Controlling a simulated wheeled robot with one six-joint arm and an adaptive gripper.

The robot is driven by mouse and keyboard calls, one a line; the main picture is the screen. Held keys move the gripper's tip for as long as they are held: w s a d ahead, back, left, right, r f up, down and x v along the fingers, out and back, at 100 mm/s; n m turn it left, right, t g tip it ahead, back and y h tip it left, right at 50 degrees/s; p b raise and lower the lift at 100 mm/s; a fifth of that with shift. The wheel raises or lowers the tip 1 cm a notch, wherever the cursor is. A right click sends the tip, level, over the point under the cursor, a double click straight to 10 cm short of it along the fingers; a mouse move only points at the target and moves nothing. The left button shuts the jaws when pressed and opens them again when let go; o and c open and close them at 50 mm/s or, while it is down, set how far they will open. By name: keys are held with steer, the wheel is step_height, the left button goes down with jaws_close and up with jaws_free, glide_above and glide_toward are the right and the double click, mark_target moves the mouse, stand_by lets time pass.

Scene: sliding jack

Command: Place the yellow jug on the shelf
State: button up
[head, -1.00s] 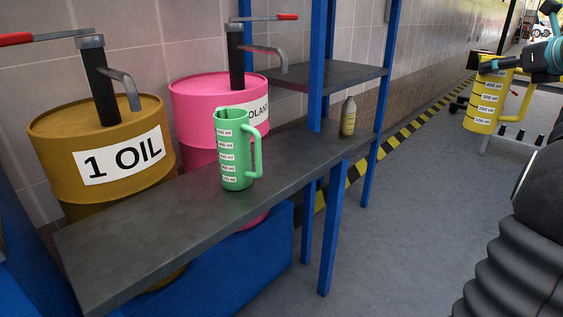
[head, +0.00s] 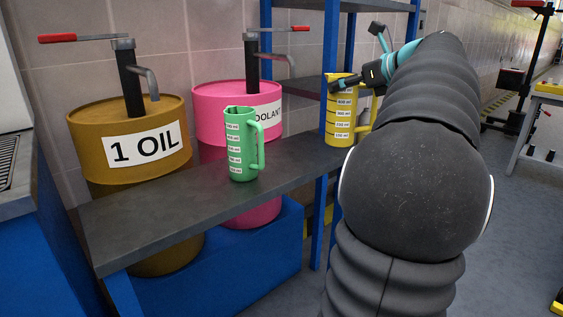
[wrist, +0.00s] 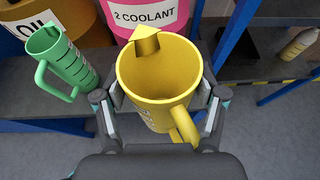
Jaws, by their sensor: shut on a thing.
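The yellow jug (head: 341,112) is upright in my gripper (head: 352,84), near the right part of the grey shelf (head: 155,213). In the wrist view the jug (wrist: 140,75) sits between both fingers, its open top facing the camera and its handle toward my wrist. My gripper (wrist: 160,105) is shut on it. In the head view my arm hides part of the jug's right side and the shelf's right end. I cannot tell whether the jug's base touches the shelf. The floor-grey gap below it in the wrist view suggests it is in front of the shelf edge.
A green jug (head: 241,150) stands on the shelf left of the yellow one. Behind are an oil drum (head: 90,135) and a pink coolant drum (head: 212,122) with pump spouts. Blue rack posts (head: 349,45) rise close by. A small bottle (wrist: 299,43) stands at right.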

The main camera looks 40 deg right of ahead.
mark_target(346, 103)
steer(key=shift+y, duration=0.3)
steer(key=s+a+f, duration=0.1)
steer(key=s+a+f+b, duration=0.1)
steer(key=s+a+f, duration=0.1)
steer(key=shift+s+f, duration=0.25)
steer(key=shift+s, duration=0.05)
steer(key=shift+w+a, duration=0.1)
steer(key=shift+w, duration=0.2)
steer(key=w+r+b+x, duration=0.1)
steer(key=r+x, duration=0.2)
steer(key=x, duration=1.4)
steer(key=shift+w, duration=0.2)
steer(key=shift+b, duration=0.3)
steer(key=o, duration=1.6)
steer(key=shift+f, duration=0.1)
